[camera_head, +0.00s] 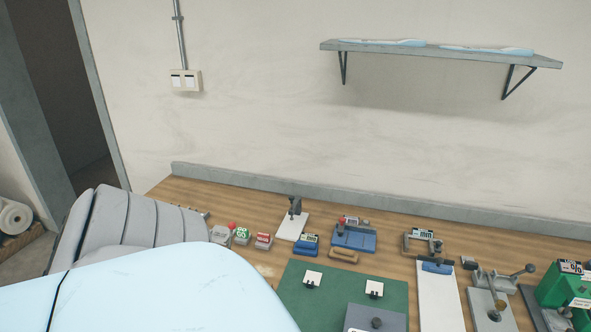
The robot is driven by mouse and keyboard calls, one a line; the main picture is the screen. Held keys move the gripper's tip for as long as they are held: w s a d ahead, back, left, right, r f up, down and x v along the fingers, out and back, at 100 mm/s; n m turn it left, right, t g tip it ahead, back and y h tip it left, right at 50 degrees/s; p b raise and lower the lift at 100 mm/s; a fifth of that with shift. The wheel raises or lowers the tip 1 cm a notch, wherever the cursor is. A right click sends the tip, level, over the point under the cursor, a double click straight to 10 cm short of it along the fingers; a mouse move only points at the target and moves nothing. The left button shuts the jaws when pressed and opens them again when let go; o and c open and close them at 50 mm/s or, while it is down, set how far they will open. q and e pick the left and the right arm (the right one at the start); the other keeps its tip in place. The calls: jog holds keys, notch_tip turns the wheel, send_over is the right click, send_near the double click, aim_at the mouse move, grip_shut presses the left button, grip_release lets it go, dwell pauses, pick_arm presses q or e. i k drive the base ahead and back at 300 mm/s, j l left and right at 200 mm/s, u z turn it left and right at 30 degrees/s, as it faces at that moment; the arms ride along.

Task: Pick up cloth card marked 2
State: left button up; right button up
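No card with a readable 2 shows in the head view. Two small white squares, a left one (312,278) and a right one (374,288), stand out on the green mat (293,299), each with a small dark part at its lower edge. I cannot tell whether either is a cloth card, and no number can be read on them. Neither of my grippers is in view. Large pale blue and grey shapes fill the lower left and hide that part of the bench.
On the wooden bench (190,190) stand small red and green boxes, a blue device (354,238), a white clipboard (438,295), a metal lever fixture (490,308) and a green machine (560,290). A grey block (375,318) is at the front. A shelf (440,52) hangs above.

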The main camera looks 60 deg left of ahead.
aim_at(312, 279)
jog(key=k+j, duration=0.7)
jog(key=j, duration=0.65)
